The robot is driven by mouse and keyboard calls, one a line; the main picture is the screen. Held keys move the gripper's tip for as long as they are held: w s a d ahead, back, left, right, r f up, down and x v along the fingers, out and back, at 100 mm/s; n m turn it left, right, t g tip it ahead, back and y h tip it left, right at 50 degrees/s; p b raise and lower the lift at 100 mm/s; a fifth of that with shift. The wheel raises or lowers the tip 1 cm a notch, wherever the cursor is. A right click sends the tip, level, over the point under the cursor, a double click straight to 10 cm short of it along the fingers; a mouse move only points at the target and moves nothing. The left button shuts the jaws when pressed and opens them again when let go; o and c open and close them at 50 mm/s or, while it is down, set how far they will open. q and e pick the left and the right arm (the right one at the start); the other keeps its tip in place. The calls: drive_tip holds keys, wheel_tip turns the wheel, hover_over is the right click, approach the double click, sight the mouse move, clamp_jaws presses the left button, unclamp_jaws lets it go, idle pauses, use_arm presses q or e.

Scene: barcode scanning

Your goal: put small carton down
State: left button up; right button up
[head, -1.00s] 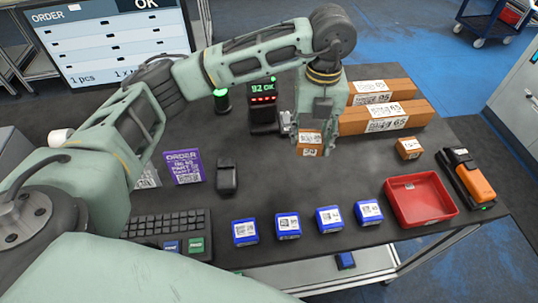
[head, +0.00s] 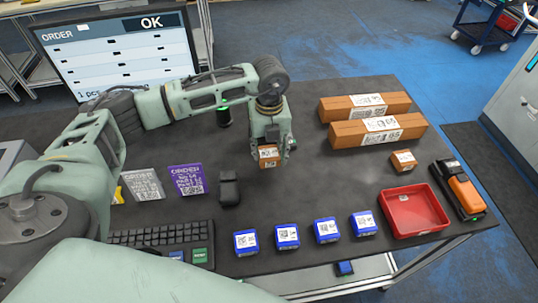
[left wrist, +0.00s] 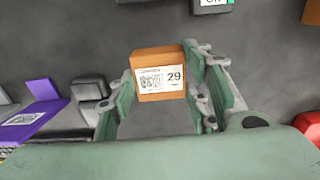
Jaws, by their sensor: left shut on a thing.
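A small orange carton (head: 269,157) with a white label is held by my left gripper (head: 270,150) over the middle of the table in the head view. In the left wrist view the carton (left wrist: 159,74) shows its label with a code and "29", between the two fingers of the left gripper (left wrist: 165,95). I cannot tell whether the carton touches the table. A second small carton (head: 403,161) stands on the table at the right, apart from the gripper. My right gripper is not in view.
Two long cartons (head: 379,130) lie at the back right. A red tray (head: 414,212) and an orange-black scanner (head: 462,190) are at the right. Several blue boxes (head: 287,237) line the front edge. A black device (head: 229,188) stands left of the gripper.

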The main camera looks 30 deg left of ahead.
sight(269, 153)
use_arm(q)
wheel_tip(269, 153, down, 3)
drive_tip(key=shift+f+p, duration=0.15)
drive_tip(key=shift+p, duration=0.5)
drive_tip(key=shift+f, duration=0.2)
drive_tip(key=o, duration=0.8)
drive_tip(key=shift+f, duration=0.15)
drive_tip(key=o, duration=0.5)
